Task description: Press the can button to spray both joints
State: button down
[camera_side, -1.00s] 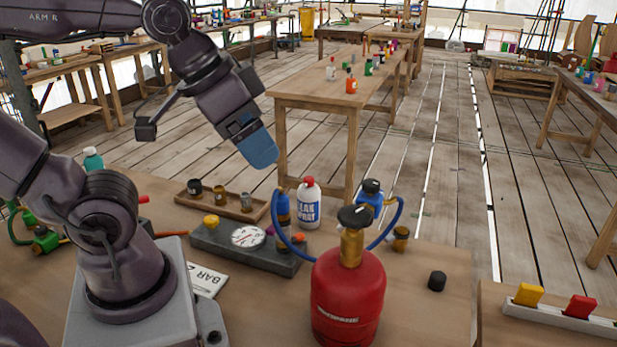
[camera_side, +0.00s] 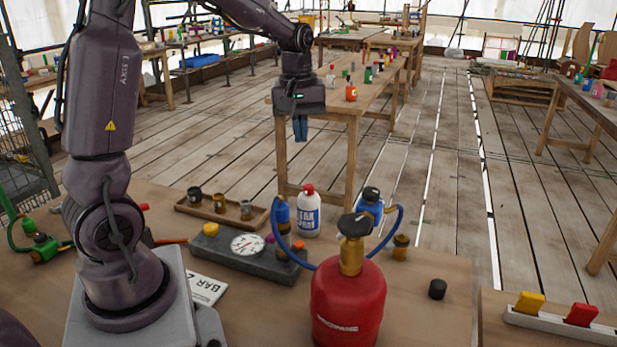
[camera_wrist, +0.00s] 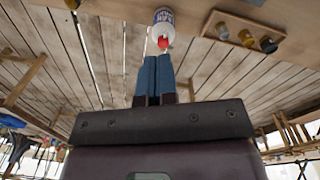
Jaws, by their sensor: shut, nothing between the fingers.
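The white spray can (camera_side: 307,213) with a red button (camera_side: 309,188) stands upright on the bench behind the red gas bottle (camera_side: 348,300). My gripper (camera_side: 300,138) is shut and empty, pointing down, well above the can. In the wrist view the blue fingers (camera_wrist: 155,62) are together, and the can (camera_wrist: 164,17) with its red button (camera_wrist: 163,41) shows just beyond their tips, apart from them. A blue hose (camera_side: 288,247) and another (camera_side: 388,238) run from the brass neck of the bottle (camera_side: 350,258) to a blue regulator (camera_side: 281,213) and a blue fitting (camera_side: 370,203). Which joints are meant, I cannot tell.
A grey block with a gauge (camera_side: 248,244) lies left of the bottle. A tray (camera_side: 217,212) of small pots is behind it. A black cap (camera_side: 437,289) is at right. A white rack (camera_side: 560,324) holds yellow and red tags. The air around my gripper is clear.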

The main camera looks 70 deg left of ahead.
aim_at(308, 186)
jog(key=w+a+f+n, duration=0.1)
jog(key=w+a+n, duration=0.4)
jog(key=n, duration=0.8)
jog(key=a, duration=0.2)
jog(key=shift+a+g, duration=0.3)
jog(key=shift+a, duration=0.1)
jog(key=shift+f, duration=0.1)
notch_tip(308, 186, down, 14)
jog(key=shift+f, duration=0.1)
jog(key=shift+s+d+f, duration=0.1)
jog(key=shift+f, duration=1)
jog(key=shift+r, duration=0.1)
notch_tip(308, 186, up, 15)
jog(key=shift+f, duration=0.2)
